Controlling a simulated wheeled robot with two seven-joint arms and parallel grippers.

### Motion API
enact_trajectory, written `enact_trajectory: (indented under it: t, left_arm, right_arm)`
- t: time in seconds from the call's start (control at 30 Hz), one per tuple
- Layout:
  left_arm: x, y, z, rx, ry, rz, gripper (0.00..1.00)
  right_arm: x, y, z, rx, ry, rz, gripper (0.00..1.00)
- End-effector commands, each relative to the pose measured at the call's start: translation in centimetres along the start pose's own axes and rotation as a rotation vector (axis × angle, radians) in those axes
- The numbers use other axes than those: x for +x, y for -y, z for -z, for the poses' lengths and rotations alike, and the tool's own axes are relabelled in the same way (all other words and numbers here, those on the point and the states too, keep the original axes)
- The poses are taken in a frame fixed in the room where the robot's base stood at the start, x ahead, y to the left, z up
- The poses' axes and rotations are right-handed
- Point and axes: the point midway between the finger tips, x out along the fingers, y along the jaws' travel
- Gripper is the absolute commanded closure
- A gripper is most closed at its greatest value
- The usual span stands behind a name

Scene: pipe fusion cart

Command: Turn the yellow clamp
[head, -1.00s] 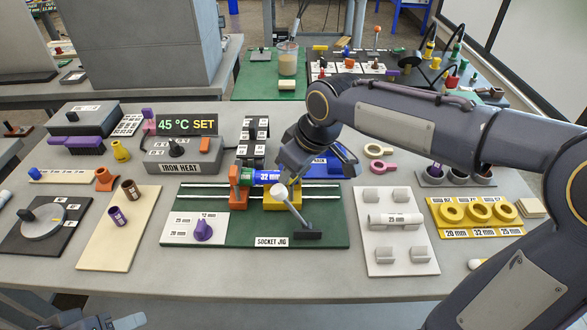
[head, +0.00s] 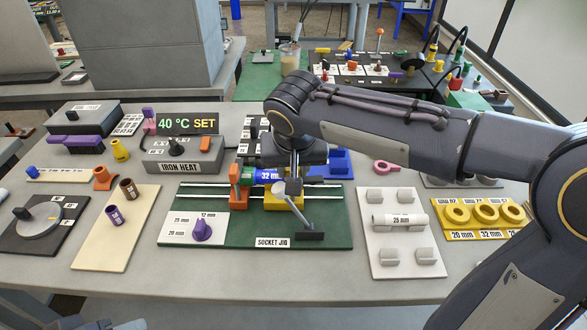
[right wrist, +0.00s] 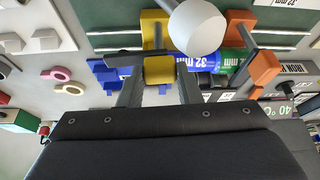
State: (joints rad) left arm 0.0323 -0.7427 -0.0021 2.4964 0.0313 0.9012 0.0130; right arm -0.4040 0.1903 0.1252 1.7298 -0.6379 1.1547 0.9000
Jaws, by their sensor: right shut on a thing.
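The yellow clamp (head: 290,204) stands on the green socket jig (head: 335,222), at the right end of the blue pipe piece marked 32 mm (head: 264,175). My right gripper (right wrist: 159,78) reaches down from above and is shut on the clamp's yellow top part (right wrist: 159,69), with a finger on each side. In the head view my arm hides the fingers and much of the clamp. An orange clamp (head: 236,197) stands left of the blue piece; it also shows in the right wrist view (right wrist: 265,68). My left gripper (head: 112,323) is barely visible at the bottom left edge.
A grey lever with a white ball end (head: 280,189) stands just in front of the clamp; the ball is large in the right wrist view (right wrist: 196,27). A purple knob (head: 202,230) is at the jig's left. A pipe rack (head: 390,258) lies right of the jig.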

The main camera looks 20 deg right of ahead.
Motion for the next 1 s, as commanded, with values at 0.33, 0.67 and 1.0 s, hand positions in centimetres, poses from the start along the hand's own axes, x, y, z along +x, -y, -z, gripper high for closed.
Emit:
enact_trajectory:
  t: [0.33,0.67,1.0]
  left_arm:
    - [0.22,0.1,-0.11,0.0,0.0,0.0,0.51]
    - [0.22,0.1,-0.11,0.0,0.0,0.0,0.51]
    - [0.22,0.1,-0.11,0.0,0.0,0.0,0.51]
  right_arm:
    - [-0.03,0.06,0.01,0.084,0.0,-0.034,0.92]
    - [-0.03,0.04,0.01,0.092,0.001,-0.036,0.92]
    - [-0.02,0.05,0.0,0.09,0.001,-0.036,0.47]
